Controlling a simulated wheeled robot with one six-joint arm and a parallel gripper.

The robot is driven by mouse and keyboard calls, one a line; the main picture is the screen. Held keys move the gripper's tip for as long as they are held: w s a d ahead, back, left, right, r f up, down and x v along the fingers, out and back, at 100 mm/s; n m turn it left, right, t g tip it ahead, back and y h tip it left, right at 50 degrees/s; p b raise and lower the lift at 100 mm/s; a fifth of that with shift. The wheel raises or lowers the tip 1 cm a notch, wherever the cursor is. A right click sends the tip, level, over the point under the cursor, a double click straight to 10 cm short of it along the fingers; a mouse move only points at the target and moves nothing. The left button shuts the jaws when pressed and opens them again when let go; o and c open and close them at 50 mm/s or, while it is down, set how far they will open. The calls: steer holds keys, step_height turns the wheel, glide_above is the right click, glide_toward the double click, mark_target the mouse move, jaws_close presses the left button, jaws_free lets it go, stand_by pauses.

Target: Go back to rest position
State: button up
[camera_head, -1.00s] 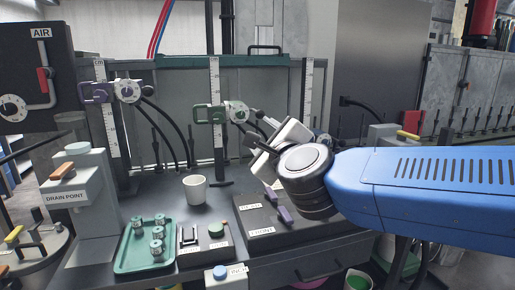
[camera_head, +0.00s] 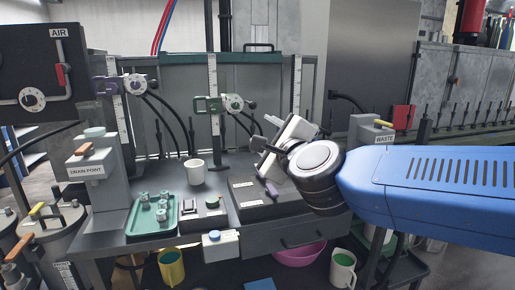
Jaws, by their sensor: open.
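My blue arm reaches in from the right edge. My gripper (camera_head: 262,147) is at its end, above the black box at the back right of the bench. Its dark fingers point left and look apart, with nothing seen between them. The white gripper body and the round grey wrist joint hide part of the bench behind. The gripper is clear of the white cup (camera_head: 195,172) and the green tray (camera_head: 151,218).
Several small metal-topped parts stand in the tray. A drain point post (camera_head: 97,175) stands at left, a waste post (camera_head: 372,134) at right. Below the bench are a yellow bucket (camera_head: 172,268), a pink basin (camera_head: 300,255) and a white bucket (camera_head: 343,270).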

steer(key=s+d+f+n+g+h, duration=0.3)
steer(key=s+d+f+n+g, duration=0.3)
steer(key=s+d+f+n, duration=0.4)
steer(key=s+d+f+n+g+h, duration=0.2)
steer(key=s+d+f+n+g, duration=0.4)
steer(key=s+d+f+n, duration=0.5)
steer(key=s+d+f, duration=0.1)
steer(key=d+f, duration=0.5)
steer(key=f, duration=0.2)
steer(key=shift+s+f+h, duration=0.25)
steer(key=shift+s+h, duration=0.15)
steer(key=shift+d, duration=0.1)
